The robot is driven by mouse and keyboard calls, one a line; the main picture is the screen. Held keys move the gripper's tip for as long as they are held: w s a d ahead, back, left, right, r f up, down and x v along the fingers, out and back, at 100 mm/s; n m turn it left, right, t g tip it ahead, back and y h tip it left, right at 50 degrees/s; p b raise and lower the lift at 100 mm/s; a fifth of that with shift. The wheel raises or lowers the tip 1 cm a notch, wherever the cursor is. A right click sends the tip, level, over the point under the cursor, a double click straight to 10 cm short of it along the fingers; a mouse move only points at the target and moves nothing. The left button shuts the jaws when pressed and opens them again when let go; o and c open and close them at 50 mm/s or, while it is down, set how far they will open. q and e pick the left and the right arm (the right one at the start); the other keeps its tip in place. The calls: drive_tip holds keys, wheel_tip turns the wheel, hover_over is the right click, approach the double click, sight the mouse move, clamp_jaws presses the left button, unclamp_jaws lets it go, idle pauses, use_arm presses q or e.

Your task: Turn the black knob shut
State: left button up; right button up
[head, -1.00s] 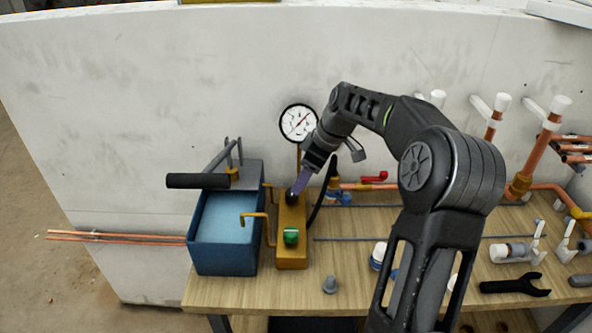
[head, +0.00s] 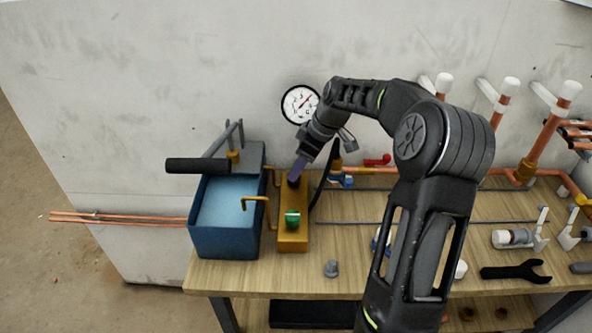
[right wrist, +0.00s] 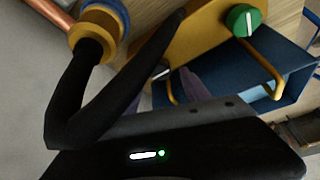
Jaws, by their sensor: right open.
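The black knob (head: 293,182) sits on top of the yellow block (head: 292,242), at its far end. In the head view it is mostly hidden by my right gripper (head: 296,174), whose fingertips are down at the knob. In the right wrist view a dark piece with a white mark, apparently the knob (right wrist: 161,73), shows beside the purple fingers (right wrist: 195,88). My right gripper is open; I cannot tell whether the fingers touch the knob. A green knob (head: 292,219) with a white mark sits at the block's near end. My left gripper is not in view.
A blue tank (head: 228,242) with a pump handle (head: 197,165) stands left of the block. A black hose (right wrist: 60,110) curves close to my right gripper. A pressure gauge (head: 300,104) is behind. Copper pipes and a black wrench (head: 515,271) are on the right.

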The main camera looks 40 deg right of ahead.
drive_tip(key=shift+x, duration=1.65)
drive_tip(key=shift+c, duration=0.3)
clamp_jaws()
